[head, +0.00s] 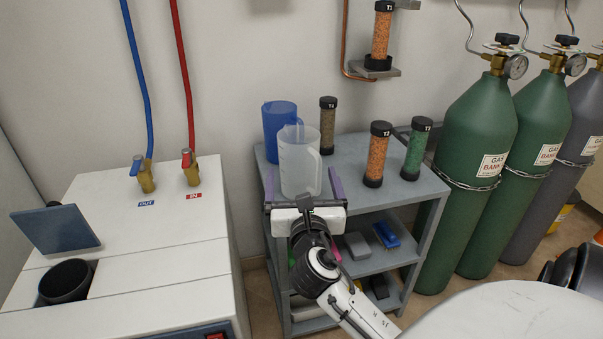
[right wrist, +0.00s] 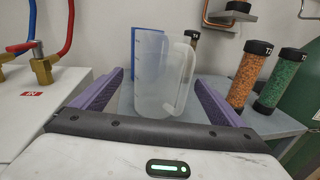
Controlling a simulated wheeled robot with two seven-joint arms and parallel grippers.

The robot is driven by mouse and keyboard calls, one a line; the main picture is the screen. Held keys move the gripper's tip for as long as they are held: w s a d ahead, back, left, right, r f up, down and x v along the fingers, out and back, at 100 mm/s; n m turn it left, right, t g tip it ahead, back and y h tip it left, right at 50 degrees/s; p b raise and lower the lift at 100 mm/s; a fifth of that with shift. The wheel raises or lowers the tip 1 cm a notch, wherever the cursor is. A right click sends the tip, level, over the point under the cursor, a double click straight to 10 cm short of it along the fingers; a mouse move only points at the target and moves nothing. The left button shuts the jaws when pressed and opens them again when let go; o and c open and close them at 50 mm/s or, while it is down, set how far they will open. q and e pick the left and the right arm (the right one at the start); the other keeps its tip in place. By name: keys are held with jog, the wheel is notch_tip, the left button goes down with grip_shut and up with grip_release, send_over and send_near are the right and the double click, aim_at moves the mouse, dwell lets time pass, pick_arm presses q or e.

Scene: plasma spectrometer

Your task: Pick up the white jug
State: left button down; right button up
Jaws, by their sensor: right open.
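The white jug (head: 298,162) is translucent, with a handle on its right side. It stands upright on the top shelf of the grey cart (head: 405,197), near the front left. My right gripper (head: 303,184) is open, with one purple finger on each side of the jug. In the right wrist view the jug (right wrist: 160,75) stands between the spread fingers (right wrist: 160,88), with gaps visible on both sides. Whether the fingertips reach fully past the jug is hard to tell. My left gripper is not in view.
A blue jug (head: 278,128) stands close behind the white jug. Capped tubes stand to the right: a brown one (head: 327,125), an orange one (head: 376,155) and a green one (head: 416,152). Green gas cylinders (head: 472,150) stand right of the cart; a white machine (head: 120,240) stands left.

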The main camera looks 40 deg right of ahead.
jog(key=b+x, duration=0.2)
jog(key=x, duration=0.4)
jog(key=shift+w+d+r, duration=0.1)
jog(key=shift+w+r, duration=0.1)
jog(key=shift+w, duration=0.2)
jog(key=c, duration=1.4)
jog(key=shift+r, duration=0.2)
jog(key=shift+c, duration=1.1)
